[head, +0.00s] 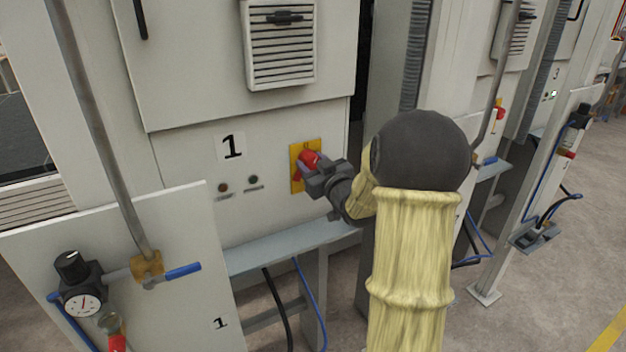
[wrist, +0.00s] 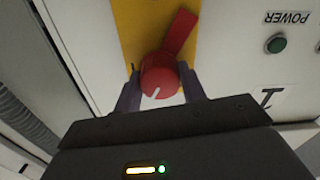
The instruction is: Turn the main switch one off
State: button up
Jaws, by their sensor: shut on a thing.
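The main switch one is a red rotary knob (head: 309,160) on a yellow plate (head: 297,184), on the grey cabinet panel right of the big "1" label. In the wrist view the red knob (wrist: 160,76) has a round hub with a white mark, and its handle points up and to the right on the yellow plate (wrist: 143,30). My gripper (head: 318,177) reaches the knob from the right. In the wrist view its two fingers (wrist: 161,88) stand on either side of the round hub and are shut on it. Part of the plate is hidden behind my gripper in the head view.
A louvred vent (head: 281,45) is above. A front panel with a pressure gauge (head: 83,303) and a blue-handled valve (head: 172,272) stands at lower left. Similar cabinets and pipes stand to the right, beside open floor (head: 540,290).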

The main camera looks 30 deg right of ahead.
jog(key=n+b, duration=0.4)
jog(key=b, duration=0.1)
jog(key=shift+f, duration=0.3)
jog(key=shift+r+n+b, duration=0.15)
jog(key=shift+n+b, duration=0.75)
jog(key=shift+b, duration=0.05)
jog(key=o, duration=1)
jog(key=shift+r, duration=0.1)
jog(key=shift+s, duration=0.1)
jog(key=s, duration=0.5)
jog(key=s+b, duration=0.1)
jog(key=s, duration=1.1)
jog(key=shift+d+b, duration=0.3)
jog(key=shift+s, duration=0.15)
